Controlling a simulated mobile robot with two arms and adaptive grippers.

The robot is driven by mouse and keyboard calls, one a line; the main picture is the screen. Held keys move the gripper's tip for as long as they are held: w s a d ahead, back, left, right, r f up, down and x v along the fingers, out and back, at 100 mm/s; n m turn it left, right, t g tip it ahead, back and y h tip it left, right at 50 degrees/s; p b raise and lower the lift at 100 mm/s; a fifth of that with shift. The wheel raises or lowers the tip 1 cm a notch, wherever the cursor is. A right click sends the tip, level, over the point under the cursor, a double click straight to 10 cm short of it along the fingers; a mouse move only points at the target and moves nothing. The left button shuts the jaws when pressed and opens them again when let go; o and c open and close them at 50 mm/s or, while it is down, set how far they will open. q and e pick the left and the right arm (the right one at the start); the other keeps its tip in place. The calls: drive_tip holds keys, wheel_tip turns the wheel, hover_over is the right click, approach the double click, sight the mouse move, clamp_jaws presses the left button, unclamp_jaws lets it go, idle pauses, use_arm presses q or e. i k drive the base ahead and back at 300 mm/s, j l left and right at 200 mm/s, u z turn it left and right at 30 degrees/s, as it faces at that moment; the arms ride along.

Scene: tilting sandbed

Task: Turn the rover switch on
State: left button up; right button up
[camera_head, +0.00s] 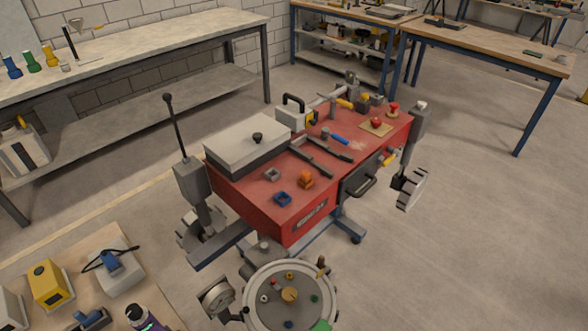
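A red rover-like body (262,213) stands in the middle on a blue-grey stand, with grey ridged wheels beside it, one at the right (411,189) and one at the left (199,240). On its deck are a red mushroom-shaped knob (376,122) on a tan plate, a smaller red knob (393,108), an orange part (306,180), a blue part (282,199) and a grey square part (271,174). I cannot tell which part is the rover switch or whether it is on. Neither of my grippers shows.
A grey box (247,145) with a black knob covers the deck's left part. A round tray (255,318) with small parts is at the bottom. A wooden table (137,277) with boxes is at lower left. Workbenches (215,32) line the back. Floor at right is clear.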

sight(376, 122)
drive_tip(key=i+l+u, duration=0.1)
drive_tip(key=l, duration=0.25)
drive_tip(key=i+l+u, duration=0.15)
drive_tip(key=l, duration=0.25)
drive_tip(key=i+l+u, duration=0.1)
drive_tip(key=i+l, duration=0.15)
drive_tip(key=l, duration=0.15)
